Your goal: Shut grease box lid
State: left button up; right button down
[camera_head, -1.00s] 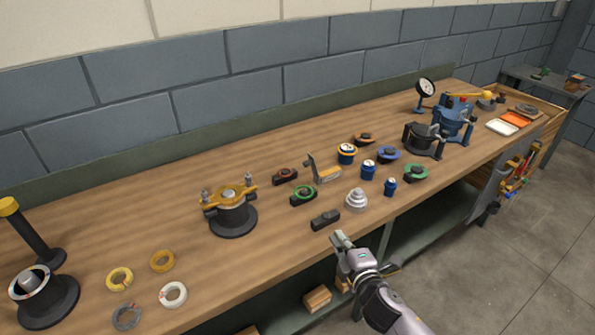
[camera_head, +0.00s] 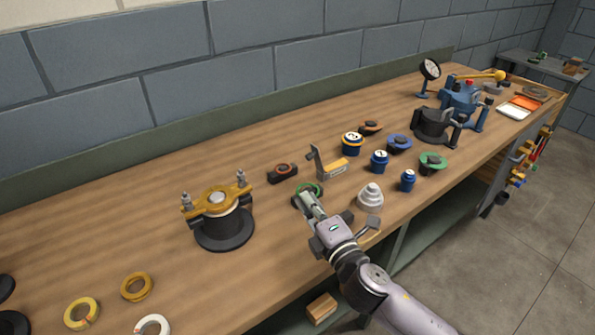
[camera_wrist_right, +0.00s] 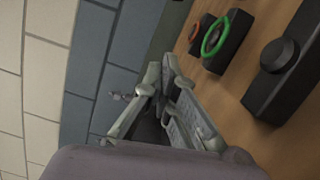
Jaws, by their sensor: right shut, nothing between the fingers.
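The grease box (camera_head: 333,169) is a small yellow-orange box on the bench, seen in the head view. Its grey lid (camera_head: 316,160) stands raised at the box's left end, so the box is open. My right gripper (camera_head: 308,199) is shut and empty. In the head view it shows in front of the box, over the black block with the green ring (camera_head: 301,188), partly covering that block. In the right wrist view the closed fingers (camera_wrist_right: 168,75) show in the middle, and I cannot make out the grease box there. My left gripper is not in view.
A black block with an orange ring (camera_head: 283,173) lies left of the box. A stepped grey cone (camera_head: 370,196) and several blue canisters (camera_head: 379,160) stand to the right. A yellow-topped clamp fixture (camera_head: 222,223) is at left. Bare bench lies behind the box.

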jog(key=shift+w+a+f, duration=0.2)
jog(key=shift+w+f, duration=0.05)
jog(key=shift+w, duration=0.2)
jog(key=x, duration=0.9)
jog(key=shift+w+d+r+p, duration=0.15)
jog(key=shift+w+d+p, duration=0.15)
jog(key=shift+w+d, duration=0.3)
jog(key=shift+w+d+r+p, duration=0.15)
jog(key=shift+w+d+p, duration=0.1)
jog(key=shift+w+d, duration=0.55)
jog(key=shift+d, duration=0.1)
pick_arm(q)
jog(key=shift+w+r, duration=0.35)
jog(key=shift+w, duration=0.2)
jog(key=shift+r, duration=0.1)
pick_arm(e)
jog(key=shift+r, duration=0.1)
pick_arm(q)
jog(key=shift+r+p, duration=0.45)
jog(key=shift+p, duration=0.15)
pick_arm(e)
jog(key=shift+w+d+r+m, duration=0.1)
jog(key=shift+d+r+m, duration=0.05)
jog(key=shift+r+m, duration=0.2)
